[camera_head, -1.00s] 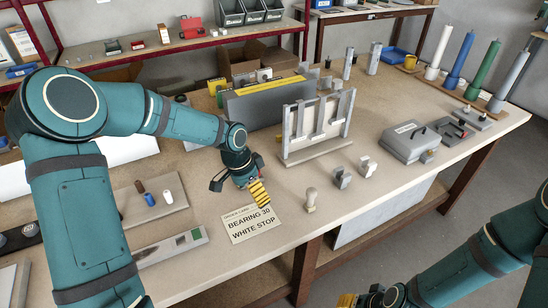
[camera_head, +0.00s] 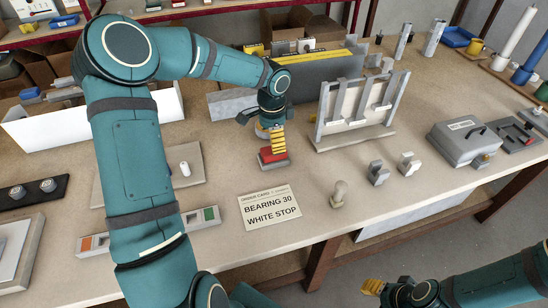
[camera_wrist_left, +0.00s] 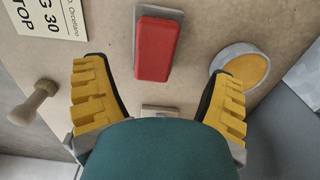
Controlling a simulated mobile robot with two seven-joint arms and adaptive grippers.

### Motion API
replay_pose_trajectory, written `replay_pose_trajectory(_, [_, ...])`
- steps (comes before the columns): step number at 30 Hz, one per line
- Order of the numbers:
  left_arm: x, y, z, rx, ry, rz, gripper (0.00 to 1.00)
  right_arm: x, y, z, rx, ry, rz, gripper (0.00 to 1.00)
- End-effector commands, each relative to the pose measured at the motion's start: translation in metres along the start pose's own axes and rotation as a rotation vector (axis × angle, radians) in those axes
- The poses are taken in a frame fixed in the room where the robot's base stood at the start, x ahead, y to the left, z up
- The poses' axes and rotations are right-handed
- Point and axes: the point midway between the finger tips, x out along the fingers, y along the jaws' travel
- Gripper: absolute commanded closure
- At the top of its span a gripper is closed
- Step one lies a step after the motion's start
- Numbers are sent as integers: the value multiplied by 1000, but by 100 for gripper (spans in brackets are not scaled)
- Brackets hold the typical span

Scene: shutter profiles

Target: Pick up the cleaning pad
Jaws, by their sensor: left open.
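A red block on a flat grey base (camera_head: 272,156), which looks like the cleaning pad, lies on the bench behind the order card. In the left wrist view the red block (camera_wrist_left: 157,48) lies ahead, between the finger directions. My left gripper (camera_head: 278,140) is open above it in the head view. In the wrist view the left gripper (camera_wrist_left: 160,75) has its yellow fingers spread wide with nothing between them. A round grey dish with an orange-yellow middle (camera_wrist_left: 243,66) sits beside the block. My right gripper (camera_head: 372,287) is at the bottom edge, partly cut off, its opening unclear.
The order card (camera_head: 270,208) reads "BEARING 30 WHITE STOP". A knobbed peg (camera_head: 338,193) and two small grey-white parts stand to the right. A grey rack (camera_head: 358,108) and a long grey box (camera_head: 315,82) stand behind.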

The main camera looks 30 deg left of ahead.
Motion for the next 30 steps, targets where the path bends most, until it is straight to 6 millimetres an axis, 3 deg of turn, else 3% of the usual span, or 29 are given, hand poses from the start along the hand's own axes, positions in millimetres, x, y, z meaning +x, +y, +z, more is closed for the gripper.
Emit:
replay_pose_trajectory(5, [12, 2, 0, 0, -1, 2, 16, 2, 1, 1, -1, -2, 0, 53])
replay_pose_trajectory(15, [54, 7, -1, 0, -1, 2, 16, 12, 5, 5, -3, -11, -1, 53])
replay_pose_trajectory(24, [57, 7, -1, 0, -1, 0, 17, 12, 4, 6, -4, -12, -1, 53])
replay_pose_trajectory(30, [57, 7, -1, 0, -1, 0, 87, 12, 4, 6, -4, -12, -1, 53])
